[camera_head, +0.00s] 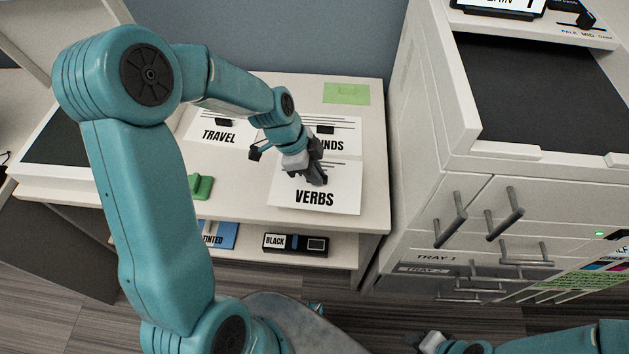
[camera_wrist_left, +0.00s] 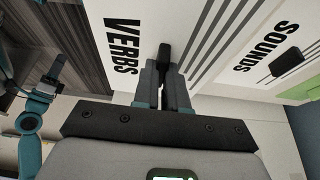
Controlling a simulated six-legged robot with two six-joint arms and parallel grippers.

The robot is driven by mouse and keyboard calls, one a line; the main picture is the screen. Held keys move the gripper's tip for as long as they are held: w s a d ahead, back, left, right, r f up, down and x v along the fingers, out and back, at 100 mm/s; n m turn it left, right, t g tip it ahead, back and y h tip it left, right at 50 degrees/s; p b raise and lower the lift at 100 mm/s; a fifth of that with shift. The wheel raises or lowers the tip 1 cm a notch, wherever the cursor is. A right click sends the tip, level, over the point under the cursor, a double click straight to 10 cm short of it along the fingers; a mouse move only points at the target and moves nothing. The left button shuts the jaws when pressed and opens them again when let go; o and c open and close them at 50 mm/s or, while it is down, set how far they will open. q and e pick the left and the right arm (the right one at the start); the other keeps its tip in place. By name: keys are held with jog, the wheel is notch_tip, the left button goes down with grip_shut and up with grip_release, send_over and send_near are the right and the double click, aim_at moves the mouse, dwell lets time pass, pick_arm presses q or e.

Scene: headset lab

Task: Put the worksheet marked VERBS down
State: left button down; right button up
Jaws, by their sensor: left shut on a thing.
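The white worksheet marked VERBS (camera_head: 315,199) is level at the front right of the white table, in front of the SOUNDS sheet. It also shows in the left wrist view (camera_wrist_left: 125,75). My left gripper (camera_head: 317,178) is shut on the worksheet's black tab (camera_wrist_left: 165,53), pointing down at it. The worksheet looks flat on or just above the table top; I cannot tell which. My right gripper (camera_head: 428,342) is at the bottom edge of the head view, far from the worksheet, and its fingers are too small and cut off to judge.
The SOUNDS sheet (camera_head: 336,146) and TRAVEL sheet (camera_head: 221,134) lie behind. A green block (camera_head: 201,187) stands left, and a green note (camera_head: 346,94) lies at the back. A BLACK box (camera_head: 295,244) is on the shelf below. A white copier (camera_head: 450,160) stands to the right.

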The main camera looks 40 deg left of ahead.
pick_arm(q)
notch_tip(320, 180, up, 15)
jog(key=shift+f+p, duration=0.15)
jog(key=shift+p, duration=0.15)
